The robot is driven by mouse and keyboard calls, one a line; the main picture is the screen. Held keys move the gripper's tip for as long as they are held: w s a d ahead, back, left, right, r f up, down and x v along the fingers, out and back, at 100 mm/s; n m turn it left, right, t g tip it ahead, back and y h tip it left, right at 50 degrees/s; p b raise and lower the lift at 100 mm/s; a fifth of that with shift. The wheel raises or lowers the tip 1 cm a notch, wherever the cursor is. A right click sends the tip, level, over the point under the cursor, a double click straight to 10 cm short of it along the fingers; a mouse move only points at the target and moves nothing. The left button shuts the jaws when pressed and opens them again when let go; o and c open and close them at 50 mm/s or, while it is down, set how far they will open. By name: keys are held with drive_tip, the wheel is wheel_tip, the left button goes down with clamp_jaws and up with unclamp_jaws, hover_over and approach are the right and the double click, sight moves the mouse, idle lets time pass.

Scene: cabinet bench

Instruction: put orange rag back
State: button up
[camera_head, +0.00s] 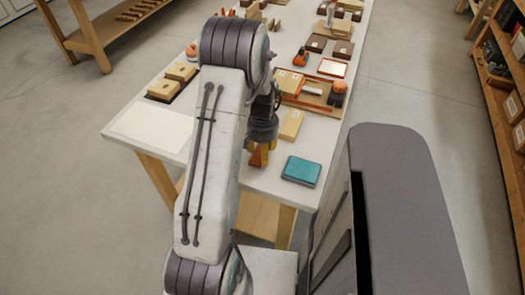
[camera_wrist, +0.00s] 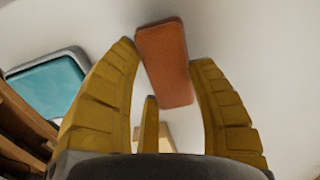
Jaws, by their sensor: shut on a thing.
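The orange rag (camera_wrist: 165,62), a folded flat rust-orange block, sits between the yellow fingers of my gripper (camera_wrist: 164,58) in the wrist view. My gripper is shut on it. In the head view the rag (camera_head: 258,157) shows small below my gripper (camera_head: 261,148), over the near part of the white bench (camera_head: 240,172). Whether the rag touches the bench top is hard to tell. My arm hides part of the bench behind it.
A teal-topped box (camera_head: 302,170) lies right of my gripper, near the bench's front edge. A tan block (camera_head: 292,124) and a board with tools (camera_head: 312,92) lie behind it. A pale blank sheet (camera_head: 150,127) is at the left. Shelves (camera_head: 497,90) stand at the right.

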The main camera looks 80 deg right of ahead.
drive_tip(key=shift+f, duration=0.5)
drive_tip(key=shift+f, duration=0.1)
drive_tip(key=o, duration=1)
wheel_tip(320, 180, up, 12)
drive_tip(key=b, duration=0.1)
drive_tip(key=shift+r, duration=0.2)
